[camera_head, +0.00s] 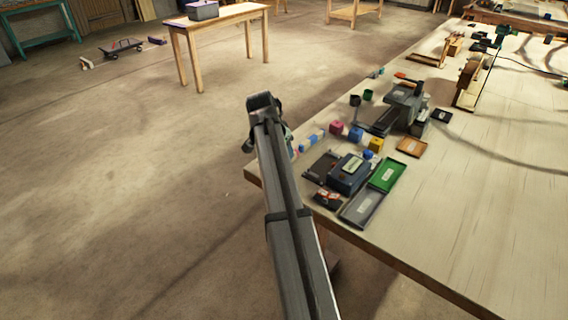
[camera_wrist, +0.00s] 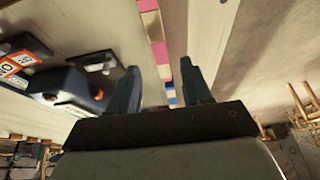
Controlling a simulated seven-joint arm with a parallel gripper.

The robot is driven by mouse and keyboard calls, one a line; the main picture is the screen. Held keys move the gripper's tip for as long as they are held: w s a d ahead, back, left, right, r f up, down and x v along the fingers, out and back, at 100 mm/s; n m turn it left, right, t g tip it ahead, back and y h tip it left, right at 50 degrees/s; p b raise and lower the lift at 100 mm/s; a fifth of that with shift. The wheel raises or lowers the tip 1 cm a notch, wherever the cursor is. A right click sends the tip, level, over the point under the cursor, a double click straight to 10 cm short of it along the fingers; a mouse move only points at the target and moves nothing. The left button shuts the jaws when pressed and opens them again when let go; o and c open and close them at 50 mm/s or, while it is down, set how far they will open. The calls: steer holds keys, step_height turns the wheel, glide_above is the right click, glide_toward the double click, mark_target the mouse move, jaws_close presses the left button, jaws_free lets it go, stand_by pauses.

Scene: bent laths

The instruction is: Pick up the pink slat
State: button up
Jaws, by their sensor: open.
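In the wrist view a narrow strip with pink (camera_wrist: 147,5), tan, red and blue stretches lies along the table near its edge. I cannot tell whether it is one slat or several pieces end to end. My gripper (camera_wrist: 160,75) is open, with one finger on each side of the strip in the picture. Nothing is held between the fingers, and their height above the strip is unclear. In the head view my arm hides most of the gripper and the near end of this spot. Small blue-and-white pieces (camera_head: 311,139) show just right of the arm.
On the table (camera_head: 480,220) stand a dark blue box (camera_head: 348,173), a green tray (camera_head: 387,174), a grey tray (camera_head: 363,208) and several small coloured blocks close to the arm. The table's right part is largely clear. Open floor lies left of the edge.

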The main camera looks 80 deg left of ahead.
steer(key=x, duration=0.5)
steer(key=shift+r, duration=0.1)
jaws_close()
stand_by(0.3)
